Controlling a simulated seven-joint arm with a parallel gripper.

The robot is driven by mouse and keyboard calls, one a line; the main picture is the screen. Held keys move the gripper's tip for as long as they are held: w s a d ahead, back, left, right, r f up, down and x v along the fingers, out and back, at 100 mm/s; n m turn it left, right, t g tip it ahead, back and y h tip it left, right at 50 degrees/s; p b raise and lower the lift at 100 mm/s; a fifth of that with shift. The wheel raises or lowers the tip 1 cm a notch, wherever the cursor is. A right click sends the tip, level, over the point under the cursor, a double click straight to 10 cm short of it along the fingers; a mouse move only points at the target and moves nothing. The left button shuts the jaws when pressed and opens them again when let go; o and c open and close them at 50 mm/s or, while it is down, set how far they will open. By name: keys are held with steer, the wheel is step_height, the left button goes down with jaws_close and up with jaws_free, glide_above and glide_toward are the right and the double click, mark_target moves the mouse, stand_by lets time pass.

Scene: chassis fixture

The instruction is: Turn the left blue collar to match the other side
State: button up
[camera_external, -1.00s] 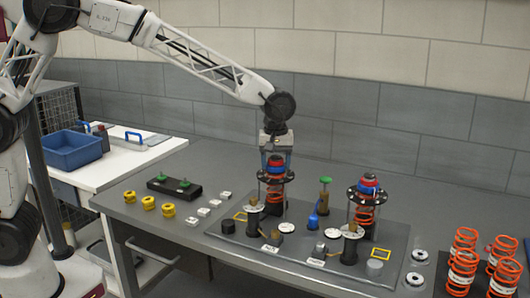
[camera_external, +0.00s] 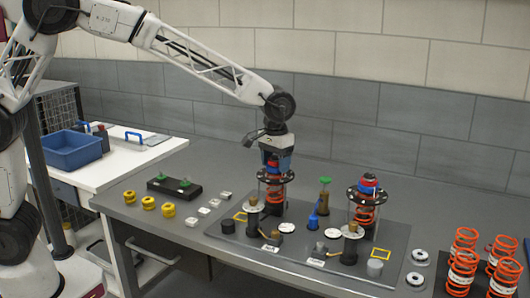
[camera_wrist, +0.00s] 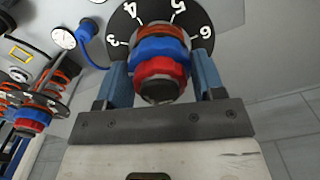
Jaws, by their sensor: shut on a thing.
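The left blue collar (camera_wrist: 158,50) sits under a red ring (camera_wrist: 158,68) on the left spring unit, in the middle of the wrist view. A black plate (camera_wrist: 122,22) with white numbers 3 to 6 lies beneath it. My gripper (camera_wrist: 160,72) has its two blue fingers closed on opposite sides of the collar; in the external view my gripper (camera_external: 277,160) hides most of it. The right unit's blue collar (camera_external: 367,190) sits above its own black plate (camera_external: 353,195); that unit also shows at the left of the wrist view.
A green-topped post (camera_external: 325,182) and a small blue part (camera_external: 313,221) stand between the units on the grey base plate (camera_external: 225,238). Loose orange springs (camera_external: 463,270) stand at the right. Yellow rings (camera_external: 148,203) and white blocks (camera_external: 204,212) lie at the left.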

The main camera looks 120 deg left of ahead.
steer(key=shift+m, duration=1.4)
steer(key=o, duration=0.8)
steer(key=shift+o, duration=0.2)
steer(key=shift+r, duration=0.1)
steer(key=shift+r, duration=3.4)
steer(key=shift+d, duration=0.1)
